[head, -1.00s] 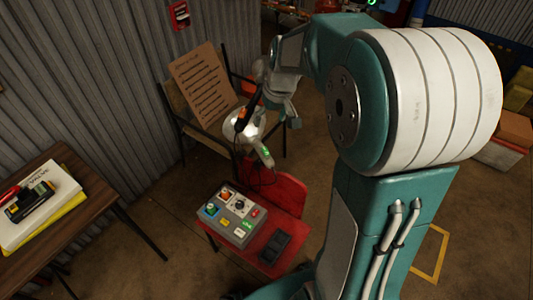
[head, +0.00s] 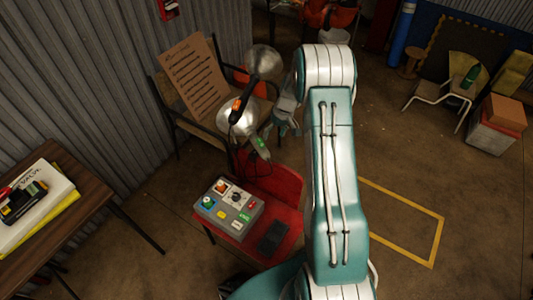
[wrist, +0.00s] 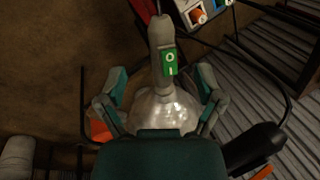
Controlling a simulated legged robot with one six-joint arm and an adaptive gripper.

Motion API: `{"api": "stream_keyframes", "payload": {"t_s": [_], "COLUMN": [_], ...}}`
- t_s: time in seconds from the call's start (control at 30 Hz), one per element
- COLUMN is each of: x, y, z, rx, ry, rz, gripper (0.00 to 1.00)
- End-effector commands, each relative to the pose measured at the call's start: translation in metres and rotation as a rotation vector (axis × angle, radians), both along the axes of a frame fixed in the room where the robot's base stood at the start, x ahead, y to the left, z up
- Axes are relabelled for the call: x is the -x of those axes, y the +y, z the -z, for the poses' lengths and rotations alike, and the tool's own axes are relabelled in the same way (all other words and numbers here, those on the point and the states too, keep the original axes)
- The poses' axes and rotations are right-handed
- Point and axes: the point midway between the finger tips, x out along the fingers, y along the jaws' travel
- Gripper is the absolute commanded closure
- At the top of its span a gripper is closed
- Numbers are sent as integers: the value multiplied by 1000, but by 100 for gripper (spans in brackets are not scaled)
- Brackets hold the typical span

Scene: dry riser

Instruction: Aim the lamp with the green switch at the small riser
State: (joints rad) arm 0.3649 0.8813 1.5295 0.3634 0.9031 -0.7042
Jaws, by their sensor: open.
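The lamp with the green switch (head: 261,147) has a grey handle and a round silvery shade (head: 236,120), above the red chair. In the wrist view, its green switch (wrist: 169,62) faces me and its shade (wrist: 165,112) lies between my fingers. My gripper (wrist: 160,97) is open, one finger on each side of the lamp; I cannot tell whether either touches it. In the head view, my gripper (head: 284,118) is just right of the lamp. I cannot make out which thing is the small riser.
A black lamp with an orange switch (head: 236,106) is close beside the green-switch lamp. A control box (head: 230,208) stands on the red chair (head: 278,187). A chair holding a printed board (head: 195,80) is behind.

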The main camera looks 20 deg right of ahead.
Motion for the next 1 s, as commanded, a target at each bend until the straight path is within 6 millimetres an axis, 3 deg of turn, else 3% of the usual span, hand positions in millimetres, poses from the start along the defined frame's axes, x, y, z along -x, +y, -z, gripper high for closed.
{"api": "stream_keyframes", "payload": {"t_s": [0.3, 0.5, 0.9, 0.93, 1.0], "x": [3, 3, 3, 3, 3], "y": [19, 27, 30, 30, 30], "z": [56, 83, 92, 92, 92], "rx": [-1, -1, 1, 1, 1], "ry": [4, 2, 0, 0, 0], "rz": [-1, 0, 0, 0, 0], "gripper": [14, 14, 14, 23, 54]}}
